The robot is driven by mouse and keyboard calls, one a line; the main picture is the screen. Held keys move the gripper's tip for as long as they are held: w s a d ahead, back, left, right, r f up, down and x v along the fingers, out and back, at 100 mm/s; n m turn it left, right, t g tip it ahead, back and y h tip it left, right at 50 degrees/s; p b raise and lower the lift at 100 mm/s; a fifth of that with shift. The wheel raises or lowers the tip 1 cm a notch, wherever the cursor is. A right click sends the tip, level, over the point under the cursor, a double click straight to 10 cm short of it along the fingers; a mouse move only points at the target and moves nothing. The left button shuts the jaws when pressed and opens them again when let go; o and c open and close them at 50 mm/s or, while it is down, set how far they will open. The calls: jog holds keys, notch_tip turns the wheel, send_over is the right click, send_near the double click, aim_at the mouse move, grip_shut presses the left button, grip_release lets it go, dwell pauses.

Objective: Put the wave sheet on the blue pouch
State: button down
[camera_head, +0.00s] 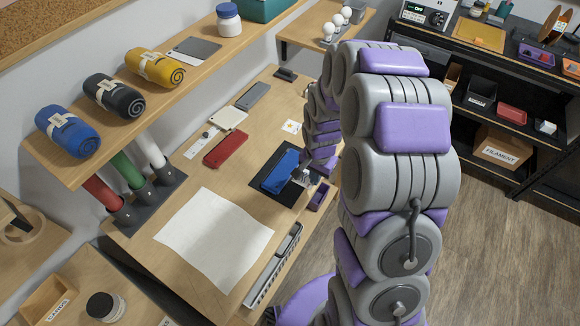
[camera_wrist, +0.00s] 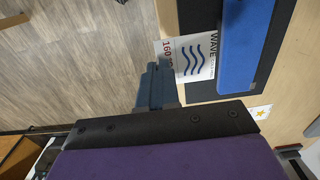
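The wave sheet (camera_wrist: 198,58) is a white card with dark blue waves and the printed words WAVE and 160. In the wrist view it lies over the black mat, beside the blue pouch (camera_wrist: 245,40), near the table's edge. The pouch is long and flat; the head view shows it lying on the mat too (camera_head: 281,170). My gripper (camera_wrist: 160,75) is at the sheet's lower left edge, its blue-grey fingers close together with the sheet's edge between them. The fingers hide that corner. In the head view my arm hides much of this area.
The black mat (camera_head: 255,187) lies under the pouch. A large white cloth (camera_head: 215,237), a red case (camera_head: 227,150) and a grey case (camera_head: 252,96) lie on the table. A small purple tray (camera_head: 319,197) is by the front edge. A shelf (camera_head: 195,80) overhangs the back.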

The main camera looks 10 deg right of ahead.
jog(key=b, duration=0.1)
send_over(292, 166)
jog(key=s, duration=0.2)
jog(key=shift+s+a+f, duration=0.1)
jog(key=shift+s+f, duration=0.05)
jog(key=shift+f, duration=0.3)
jog(key=f, duration=0.2)
jog(key=a+f+b, duration=0.1)
jog(key=shift+f, duration=0.35)
jog(key=shift+d, duration=0.35)
jog(key=c, duration=1.4)
grip_release()
jog(key=shift+a, duration=0.1)
jog(key=shift+a+r, duration=0.1)
notch_tip(292, 166, up, 12)
jog(key=f+p, duration=0.1)
jog(key=p, duration=0.1)
jog(key=s+r+n, duration=0.4)
jog(key=s+r, duration=0.8)
jog(key=s, duration=0.4)
jog(key=s+r+n, duration=0.1)
jog(key=s, duration=0.6)
jog(key=s+r+n+g, duration=0.1)
jog(key=s+n, duration=0.1)
jog(key=s, duration=0.5)
jog(key=s+r+n, duration=0.1)
jog(key=s+n, duration=0.1)
jog(key=s, duration=0.5)
jog(key=shift+g, duration=0.4)
